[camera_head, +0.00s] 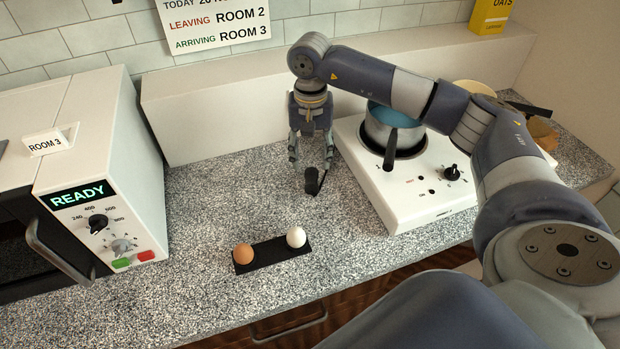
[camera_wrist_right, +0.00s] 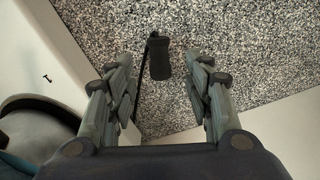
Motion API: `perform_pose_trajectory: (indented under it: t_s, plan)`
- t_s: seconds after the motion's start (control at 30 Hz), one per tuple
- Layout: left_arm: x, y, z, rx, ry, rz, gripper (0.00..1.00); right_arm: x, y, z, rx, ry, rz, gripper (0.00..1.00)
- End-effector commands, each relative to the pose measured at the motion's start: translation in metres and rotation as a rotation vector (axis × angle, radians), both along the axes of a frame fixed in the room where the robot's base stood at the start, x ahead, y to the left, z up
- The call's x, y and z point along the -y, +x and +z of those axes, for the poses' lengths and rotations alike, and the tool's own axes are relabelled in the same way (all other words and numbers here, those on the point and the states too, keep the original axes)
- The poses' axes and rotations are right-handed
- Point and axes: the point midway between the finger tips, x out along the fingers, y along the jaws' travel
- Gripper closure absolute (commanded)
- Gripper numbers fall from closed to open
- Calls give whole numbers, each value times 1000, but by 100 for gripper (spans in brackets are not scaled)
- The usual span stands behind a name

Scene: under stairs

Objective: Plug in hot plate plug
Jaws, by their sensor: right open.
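The black hot plate plug (camera_head: 313,181) lies on the speckled counter, left of the white hot plate (camera_head: 443,203). My right gripper (camera_head: 310,163) points down beside it, open and empty. In the right wrist view the plug (camera_wrist_right: 158,57) shows in the gap between the open fingers (camera_wrist_right: 162,72), apart from both. Its thin dark cord runs down in that picture, behind the gripper body. How high the fingertips are above the plug is hard to tell. No socket can be made out. My left gripper is out of view.
A pot (camera_head: 393,134) stands on the hot plate, partly behind my right arm. A brown egg (camera_head: 243,254) and a white egg (camera_head: 296,237) rest on a black holder (camera_head: 270,252) in front. A microwave reading READY (camera_head: 110,170) stands left.

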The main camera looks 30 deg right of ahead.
Motion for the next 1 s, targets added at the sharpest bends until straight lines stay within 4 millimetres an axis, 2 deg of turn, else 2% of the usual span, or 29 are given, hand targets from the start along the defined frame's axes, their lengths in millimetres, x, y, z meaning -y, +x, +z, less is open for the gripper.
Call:
perform_pose_trajectory:
  t_s: [0.13,0.33,0.43,0.57,0.7,1.0]
  plan:
    - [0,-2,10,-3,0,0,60,-1,-1,-23,-4,3,-2,53]
    - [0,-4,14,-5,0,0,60,-1,-1,-38,-2,2,-2,53]
    - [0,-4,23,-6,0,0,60,0,-2,-46,-4,3,-2,53]
    - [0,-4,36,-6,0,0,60,1,-3,-63,-4,4,-1,53]
    - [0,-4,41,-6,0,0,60,1,-3,-82,-3,5,-3,53]
    - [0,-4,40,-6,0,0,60,1,-2,-89,1,4,-1,53]
